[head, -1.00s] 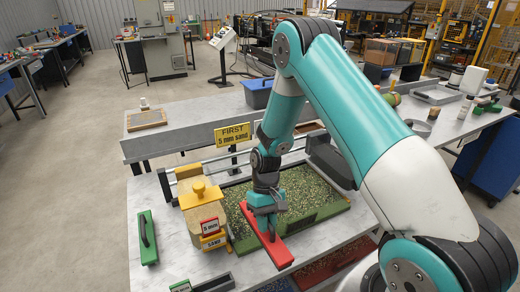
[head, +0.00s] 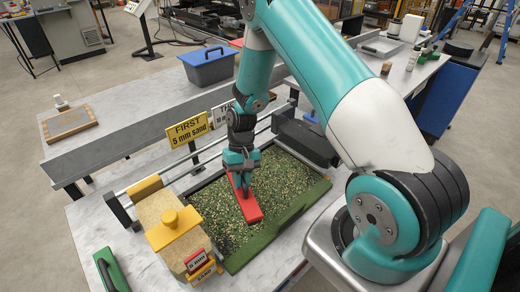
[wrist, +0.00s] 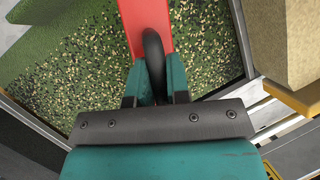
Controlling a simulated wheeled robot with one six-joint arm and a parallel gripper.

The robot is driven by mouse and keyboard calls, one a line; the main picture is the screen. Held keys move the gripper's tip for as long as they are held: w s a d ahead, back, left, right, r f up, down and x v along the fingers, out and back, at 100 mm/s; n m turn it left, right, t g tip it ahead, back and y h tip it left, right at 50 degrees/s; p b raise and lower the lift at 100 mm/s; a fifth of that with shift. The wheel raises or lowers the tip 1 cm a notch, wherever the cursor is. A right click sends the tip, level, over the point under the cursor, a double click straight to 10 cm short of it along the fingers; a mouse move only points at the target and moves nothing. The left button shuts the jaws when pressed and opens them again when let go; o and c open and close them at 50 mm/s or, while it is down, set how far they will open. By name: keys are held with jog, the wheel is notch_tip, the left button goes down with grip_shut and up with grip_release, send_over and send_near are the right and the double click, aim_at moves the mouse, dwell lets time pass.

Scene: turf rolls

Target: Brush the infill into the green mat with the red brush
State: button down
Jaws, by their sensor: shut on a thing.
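The green mat (head: 285,180) lies in a dark frame on the workbench, with pale infill grains scattered over its turf. The red brush (head: 251,208) is a long red block with a dark handle, over the left part of the mat. My gripper (head: 242,178) is shut on the brush's handle from above. In the wrist view my gripper (wrist: 155,88) has its teal fingers on either side of the black handle (wrist: 153,50). The red block (wrist: 137,12) runs over the speckled turf there. The brush's underside is hidden, so I cannot tell whether it touches the mat.
A yellow sign (head: 188,130) reads "FIRST 5 mm sand"; another sign behind my arm is partly hidden. A green-topped tool (head: 110,270) lies front left.

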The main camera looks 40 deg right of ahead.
aim_at(245, 203)
jog(key=w+d+r+m+t+y+p, duration=0.1)
jog(key=w+d+r+m+t+p, duration=0.15)
jog(key=m, duration=0.45)
jog(key=w+d+r+m+t+p, duration=0.1)
jog(key=d+m+t+p, duration=0.15)
jog(key=m, duration=0.45)
notch_tip(245, 203, down, 7)
jog(key=b, duration=0.5)
jog(key=shift+d+t, duration=0.25)
jog(key=shift+t, duration=0.05)
jog(key=shift+s+a, duration=0.1)
jog(key=shift+s, duration=0.05)
jog(key=shift+s+a+p, duration=0.35)
jog(key=shift+s+a, duration=3.4)
jog(key=shift+s, duration=0.1)
jog(key=shift+f+b, duration=1.2)
jog(key=shift+f, duration=0.3)
